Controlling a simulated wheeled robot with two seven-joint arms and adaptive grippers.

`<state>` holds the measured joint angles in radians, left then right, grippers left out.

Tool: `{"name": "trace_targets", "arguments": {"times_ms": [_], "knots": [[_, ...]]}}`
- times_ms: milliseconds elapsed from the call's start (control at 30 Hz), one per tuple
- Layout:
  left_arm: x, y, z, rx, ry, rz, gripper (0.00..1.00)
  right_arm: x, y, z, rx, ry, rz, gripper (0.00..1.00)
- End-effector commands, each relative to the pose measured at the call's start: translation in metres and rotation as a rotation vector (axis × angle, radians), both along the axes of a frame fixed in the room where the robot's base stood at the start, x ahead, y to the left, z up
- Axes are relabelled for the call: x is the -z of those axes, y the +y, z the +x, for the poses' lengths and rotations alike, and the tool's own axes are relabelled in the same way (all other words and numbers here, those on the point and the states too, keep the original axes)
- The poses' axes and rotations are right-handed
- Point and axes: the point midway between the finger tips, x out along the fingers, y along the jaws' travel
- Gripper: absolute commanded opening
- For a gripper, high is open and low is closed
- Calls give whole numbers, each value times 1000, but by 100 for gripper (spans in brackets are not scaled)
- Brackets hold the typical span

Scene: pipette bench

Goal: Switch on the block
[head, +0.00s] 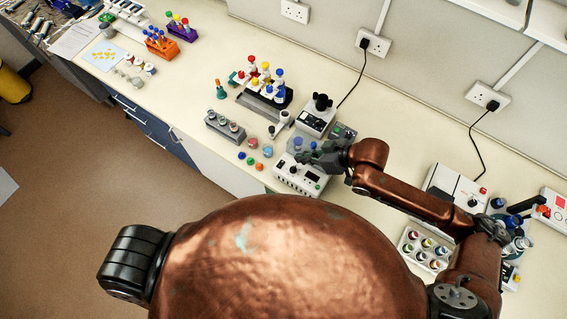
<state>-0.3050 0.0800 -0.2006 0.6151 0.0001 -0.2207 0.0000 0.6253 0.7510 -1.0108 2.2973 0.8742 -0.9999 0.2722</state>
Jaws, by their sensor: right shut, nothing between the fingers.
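The block looks to be the white box (289,178) on the bench in the middle of the head view, with a dark display and small controls on its front. My right gripper (302,157) is shut and empty over the top of this box, at its far side. The gripper and arm hide part of the box's top and right side. I cannot tell whether the fingertips touch it, or whether it is on. My left gripper is not in view.
A vortex-like device (316,122) stands just behind the box. A grey tube rack (225,127) and several loose coloured caps lie to its left. A rack of colour-capped bottles stands further back. Another white device (449,186) and a vial tray (406,240) are at right.

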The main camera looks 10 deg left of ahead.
Motion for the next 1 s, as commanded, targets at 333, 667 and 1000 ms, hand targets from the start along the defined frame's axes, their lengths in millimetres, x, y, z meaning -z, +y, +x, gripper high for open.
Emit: {"name": "trace_targets", "arguments": {"times_ms": [333, 667, 1000], "knots": [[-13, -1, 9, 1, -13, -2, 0, 44, 45, 9, 1, 4, 1, 0], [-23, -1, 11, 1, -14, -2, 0, 91, 64, 11, 4, 3, 0, 0], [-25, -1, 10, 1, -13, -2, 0, 105, 65, 9, 2, -1, 0, 0]]}}
